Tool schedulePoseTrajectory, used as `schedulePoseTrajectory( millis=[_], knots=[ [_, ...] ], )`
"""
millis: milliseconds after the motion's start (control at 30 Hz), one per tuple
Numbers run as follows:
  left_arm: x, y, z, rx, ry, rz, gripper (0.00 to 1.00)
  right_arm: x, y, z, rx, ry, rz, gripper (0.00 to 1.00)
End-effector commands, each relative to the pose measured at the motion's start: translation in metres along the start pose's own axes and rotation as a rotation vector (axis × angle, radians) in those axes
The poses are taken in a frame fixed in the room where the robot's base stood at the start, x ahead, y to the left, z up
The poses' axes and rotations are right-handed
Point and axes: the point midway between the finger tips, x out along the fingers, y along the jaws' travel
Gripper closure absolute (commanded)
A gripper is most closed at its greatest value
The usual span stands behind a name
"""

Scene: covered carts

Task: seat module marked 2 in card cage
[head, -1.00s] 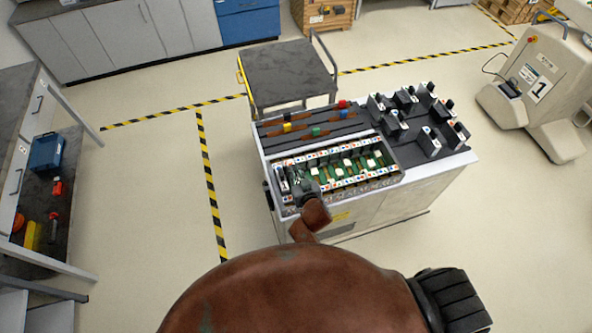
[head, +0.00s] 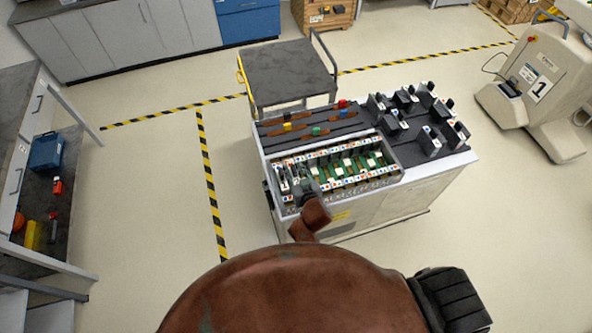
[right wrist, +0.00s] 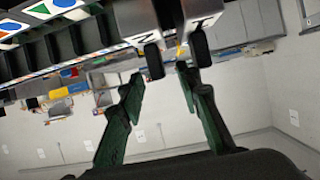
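The card cage (head: 358,181) is set in the near part of the cart top, with coloured marks along its rails and green boards inside. Two white-faced modules stand side by side at its left end. In the right wrist view, the face of the module marked 2 (right wrist: 142,22) is by a black handle, and the module marked 1 (right wrist: 205,18) is beside it. My right gripper (right wrist: 160,76) has its green fingers apart, their tips close to the module 2 handle; contact is unclear. In the head view, the right gripper (head: 307,188) is over the cage's left end. My left gripper is out of view.
Several black and white modules (head: 430,142) stand on the dark right part of the cart. Brown-handled tools (head: 300,126) lie in the dark tray behind the cage. A grey-topped trolley (head: 287,72) stands behind the cart. The floor to the left is clear.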

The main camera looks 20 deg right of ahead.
Motion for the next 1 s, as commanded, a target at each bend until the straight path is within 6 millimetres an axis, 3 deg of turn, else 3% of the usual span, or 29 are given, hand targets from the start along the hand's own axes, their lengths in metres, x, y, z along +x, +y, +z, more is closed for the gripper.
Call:
schedulePoseTrajectory(
  millis=[267, 700, 1000],
  knots=[
    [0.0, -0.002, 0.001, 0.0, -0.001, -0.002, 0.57, -0.017, 0.001, 0.002, 0.001, -0.002, 0.001, 0.69],
    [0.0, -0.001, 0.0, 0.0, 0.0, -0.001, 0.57, -0.102, 0.0, 0.001, 0.002, -0.001, 0.001, 0.69],
    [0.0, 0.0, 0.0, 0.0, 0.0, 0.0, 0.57, -0.12, 0.0, 0.0, 0.0, 0.0, 0.0, 0.69]
  ],
)
